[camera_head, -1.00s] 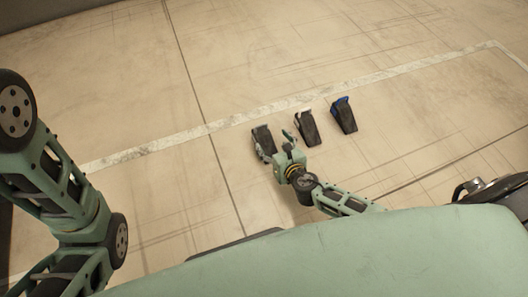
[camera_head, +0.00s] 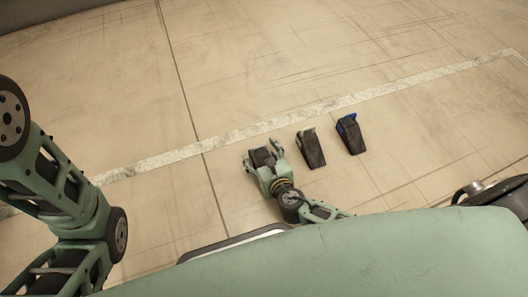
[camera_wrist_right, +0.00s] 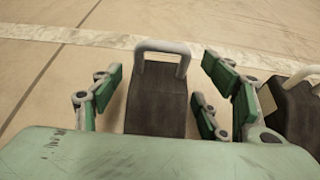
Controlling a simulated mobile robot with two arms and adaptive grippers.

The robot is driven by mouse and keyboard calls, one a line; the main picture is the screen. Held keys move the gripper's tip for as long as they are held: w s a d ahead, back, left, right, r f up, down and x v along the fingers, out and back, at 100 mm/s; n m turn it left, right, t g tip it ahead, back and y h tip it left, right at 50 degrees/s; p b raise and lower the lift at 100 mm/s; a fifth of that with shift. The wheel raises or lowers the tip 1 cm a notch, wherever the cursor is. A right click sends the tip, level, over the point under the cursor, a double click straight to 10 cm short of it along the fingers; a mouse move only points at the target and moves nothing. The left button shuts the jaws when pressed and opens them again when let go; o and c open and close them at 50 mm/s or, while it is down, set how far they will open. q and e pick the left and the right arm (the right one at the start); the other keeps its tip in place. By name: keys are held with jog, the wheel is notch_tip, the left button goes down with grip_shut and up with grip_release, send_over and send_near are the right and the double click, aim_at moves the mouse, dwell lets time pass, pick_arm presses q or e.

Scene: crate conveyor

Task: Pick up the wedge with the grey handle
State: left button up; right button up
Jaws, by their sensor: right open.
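A dark wedge with a grey handle (camera_wrist_right: 157,102) lies on the floor, the leftmost of three in a row. It also shows in the head view (camera_head: 262,158), partly covered by my gripper. In the right wrist view the fingers (camera_wrist_right: 160,80) stand apart from the wedge's sides, with gaps visible. The handle rises at the wedge's far end. My left gripper is out of view; only its arm shows at the left.
A second dark wedge with a whitish handle (camera_head: 311,149) lies close to the right of the gripper. A third wedge with a blue handle (camera_head: 351,135) lies further right. A pale painted line (camera_head: 180,154) crosses the floor behind them. The floor to the left is clear.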

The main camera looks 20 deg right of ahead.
jog(key=shift+w+f, duration=0.1)
jog(key=shift+w, duration=0.1)
jog(key=shift+s+a, duration=0.1)
jog(key=shift+c, duration=0.6)
jog(key=c, duration=1.5)
